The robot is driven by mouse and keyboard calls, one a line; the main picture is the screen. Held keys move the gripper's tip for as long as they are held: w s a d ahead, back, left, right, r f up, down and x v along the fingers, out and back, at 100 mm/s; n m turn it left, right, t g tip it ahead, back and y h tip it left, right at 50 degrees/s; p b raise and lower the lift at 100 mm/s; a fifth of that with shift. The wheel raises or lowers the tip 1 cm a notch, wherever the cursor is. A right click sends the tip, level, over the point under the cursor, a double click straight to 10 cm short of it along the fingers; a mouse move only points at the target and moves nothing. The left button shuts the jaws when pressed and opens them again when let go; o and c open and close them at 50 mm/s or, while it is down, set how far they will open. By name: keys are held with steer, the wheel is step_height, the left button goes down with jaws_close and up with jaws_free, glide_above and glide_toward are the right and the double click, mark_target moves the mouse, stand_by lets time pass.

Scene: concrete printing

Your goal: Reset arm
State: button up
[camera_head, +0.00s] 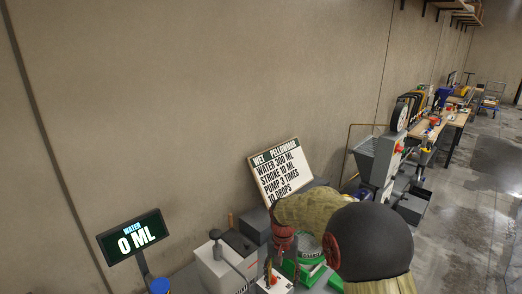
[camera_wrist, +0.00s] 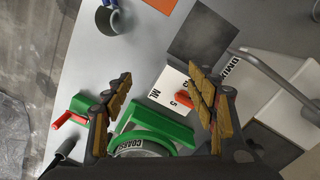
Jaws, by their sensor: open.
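My gripper (camera_wrist: 160,88) is open and empty in the wrist view, its two yellow-brown fingers wide apart. It hangs above a light table (camera_wrist: 85,70). Between and below the fingers are a green stand (camera_wrist: 165,124) and a round dish labelled "COARSE" (camera_wrist: 140,146). A white card marked "5 ML" (camera_wrist: 172,88) with a red piece (camera_wrist: 182,98) shows between the fingers. In the head view my bent arm covers part of the table, and my gripper is only partly visible low in the middle.
A display reading "WATER 0 ML" (camera_head: 134,237) stands at left. A white box with a lever (camera_head: 218,262) is beside my arm. A sign board (camera_head: 280,174) leans against the wall. A grey machine with a dial (camera_head: 378,158) stands at right. Open concrete floor (camera_head: 470,215) lies beyond.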

steer(key=s+d+r+n+t+b, duration=0.1)
steer(key=s+d+r+t+b, duration=0.1)
steer(key=s, duration=0.8)
steer(key=s+d+r+t+b, duration=0.2)
steer(key=s+d+r+b, duration=0.3)
steer(key=s, duration=0.6)
steer(key=s+d+r+n+t+b, duration=0.1)
steer(key=s+d+r, duration=0.4)
steer(key=s, duration=0.5)
steer(key=shift+s+n+t+b, duration=0.3)
steer(key=shift+t+b, duration=0.4)
steer(key=shift+b, duration=0.45)
